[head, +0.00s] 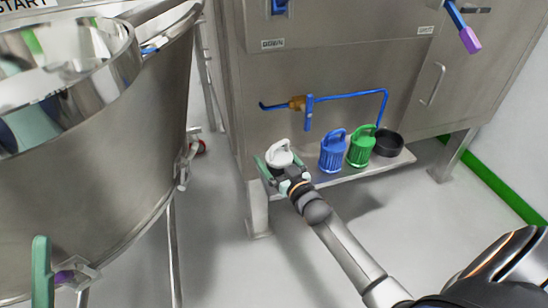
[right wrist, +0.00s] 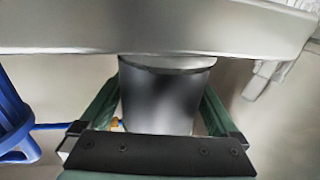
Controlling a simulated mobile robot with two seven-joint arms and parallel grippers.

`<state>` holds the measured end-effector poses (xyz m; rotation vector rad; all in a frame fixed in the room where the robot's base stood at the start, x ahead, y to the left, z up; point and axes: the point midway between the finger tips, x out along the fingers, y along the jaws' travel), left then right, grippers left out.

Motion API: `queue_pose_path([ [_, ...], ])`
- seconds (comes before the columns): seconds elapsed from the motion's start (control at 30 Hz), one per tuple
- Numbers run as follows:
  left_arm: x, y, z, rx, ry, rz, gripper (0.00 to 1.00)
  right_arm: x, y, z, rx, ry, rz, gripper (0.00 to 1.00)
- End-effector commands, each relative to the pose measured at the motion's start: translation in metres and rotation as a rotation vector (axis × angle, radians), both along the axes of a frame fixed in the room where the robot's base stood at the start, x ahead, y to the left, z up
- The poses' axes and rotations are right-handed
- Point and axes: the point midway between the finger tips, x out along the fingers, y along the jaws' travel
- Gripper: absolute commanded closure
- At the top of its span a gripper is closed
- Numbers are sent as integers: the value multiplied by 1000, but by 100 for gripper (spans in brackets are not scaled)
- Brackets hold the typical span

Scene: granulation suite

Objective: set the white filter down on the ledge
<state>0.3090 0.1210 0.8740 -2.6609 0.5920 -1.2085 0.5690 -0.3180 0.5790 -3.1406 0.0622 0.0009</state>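The white filter (head: 279,154) is upright at the left end of the ledge (head: 333,177). My right gripper (head: 278,168) has its green fingers on either side of it and looks shut on it. In the right wrist view the filter (right wrist: 165,98) shows as a grey-lit cylinder between the fingers, with its end close to the ledge edge (right wrist: 150,32). Whether its base touches the ledge cannot be told. My left gripper (head: 60,278) is at the lower left by the steel vessel, its fingers apart; its lower part is cut off.
A blue filter (head: 333,152), a green filter (head: 361,147) and a black round dish (head: 388,143) stand on the ledge to the right. A blue pipe with a valve (head: 309,112) runs above. The large steel vessel (head: 100,170) fills the left side.

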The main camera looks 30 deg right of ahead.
Motion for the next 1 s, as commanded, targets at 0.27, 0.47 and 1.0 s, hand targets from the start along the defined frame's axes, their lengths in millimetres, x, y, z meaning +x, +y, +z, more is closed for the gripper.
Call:
queue_pose_path([
  [0.27, 0, 0, 2, 0, -3, 0, 50, 0, 0, 2, 0, 0, 0, 0],
  [0.47, -1, 0, 11, 3, -10, 4, 50, -17, 1, 4, 1, 3, 0, 0],
  [1.0, -1, 5, 39, 26, -41, 46, 50, -112, 5, 4, 0, 3, 0, 0],
])
